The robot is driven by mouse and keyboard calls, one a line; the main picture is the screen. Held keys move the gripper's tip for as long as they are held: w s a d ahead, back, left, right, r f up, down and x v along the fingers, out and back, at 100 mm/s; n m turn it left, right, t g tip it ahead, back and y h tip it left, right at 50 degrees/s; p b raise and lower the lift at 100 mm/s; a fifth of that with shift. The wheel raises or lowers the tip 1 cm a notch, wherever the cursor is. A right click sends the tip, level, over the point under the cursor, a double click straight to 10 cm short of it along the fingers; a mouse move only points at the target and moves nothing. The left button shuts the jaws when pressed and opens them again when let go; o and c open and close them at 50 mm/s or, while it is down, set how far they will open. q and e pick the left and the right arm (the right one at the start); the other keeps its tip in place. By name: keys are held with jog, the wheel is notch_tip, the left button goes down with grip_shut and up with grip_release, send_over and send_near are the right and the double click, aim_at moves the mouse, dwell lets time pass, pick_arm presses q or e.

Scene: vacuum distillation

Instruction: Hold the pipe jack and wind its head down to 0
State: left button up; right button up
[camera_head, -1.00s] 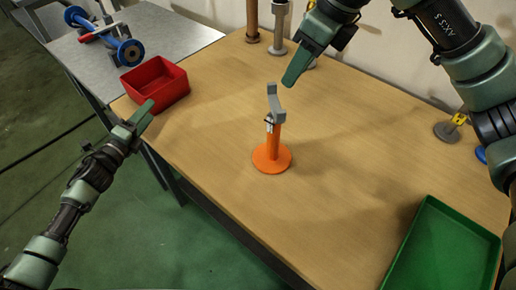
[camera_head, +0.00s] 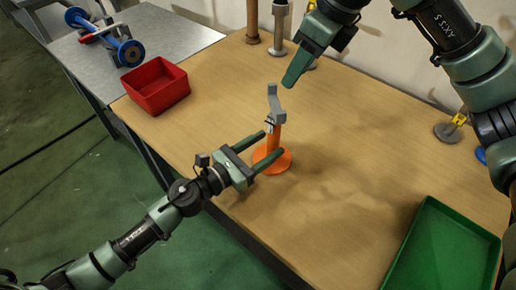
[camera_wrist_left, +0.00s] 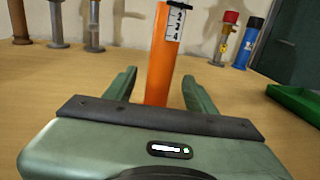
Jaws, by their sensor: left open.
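The pipe jack (camera_head: 274,137) stands upright on the wooden table, with an orange post, a round orange base and a grey cradle-shaped head (camera_head: 274,103). In the left wrist view its orange post (camera_wrist_left: 160,65) carries a white scale showing 2, 3 and 4; the head is out of that view. My left gripper (camera_head: 275,143) is open, low down, with its fingers on either side of the post. It also shows in the left wrist view (camera_wrist_left: 160,88). My right gripper (camera_head: 292,78) hangs above and behind the jack, apart from the head; I cannot tell whether it is open.
A red bin (camera_head: 155,86) stands at the table's far left, and a green tray (camera_head: 445,250) at the right front. Several other stands line the back, including a brown one (camera_head: 252,22). The wooden table (camera_head: 340,160) is clear around the jack.

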pick_arm(q)
jog(key=x, duration=0.5)
jog(key=shift+w+d, duration=0.2)
jog(key=shift+w, duration=0.05)
grip_shut()
dwell(1.2)
jog(key=c, duration=1)
grip_release()
jog(key=shift+c, duration=0.2)
grip_shut()
